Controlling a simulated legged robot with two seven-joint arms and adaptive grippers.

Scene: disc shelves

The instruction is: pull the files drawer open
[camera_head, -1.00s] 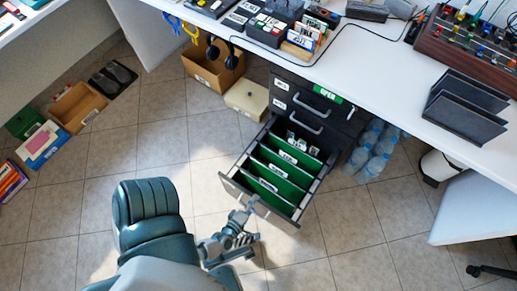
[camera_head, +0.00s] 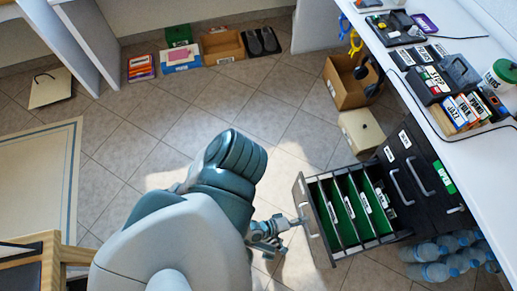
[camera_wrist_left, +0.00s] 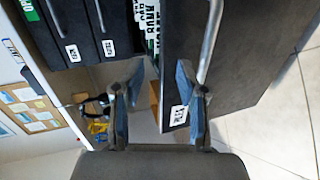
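The files drawer (camera_head: 324,226) is the low drawer of the dark cabinet and stands pulled well out, with green dividers and white-labelled files inside. Its dark front with a metal bar handle (camera_wrist_left: 211,40) fills the upper right of the left wrist view. My left gripper (camera_head: 283,226) is at the outer side of the drawer front, close to the handle. In the left wrist view the left gripper (camera_wrist_left: 158,72) has its fingers apart with nothing between them; the handle's end is near the right finger. Whether they touch is unclear. My right gripper is not in view.
The two upper drawers of the cabinet (camera_head: 420,178) are shut. Water bottles (camera_head: 440,262) stand beside the cabinet. A cream box (camera_head: 361,131) and a cardboard box (camera_head: 350,85) stand beyond it, below the white desk (camera_head: 425,95). The tiled floor left of the drawer is clear.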

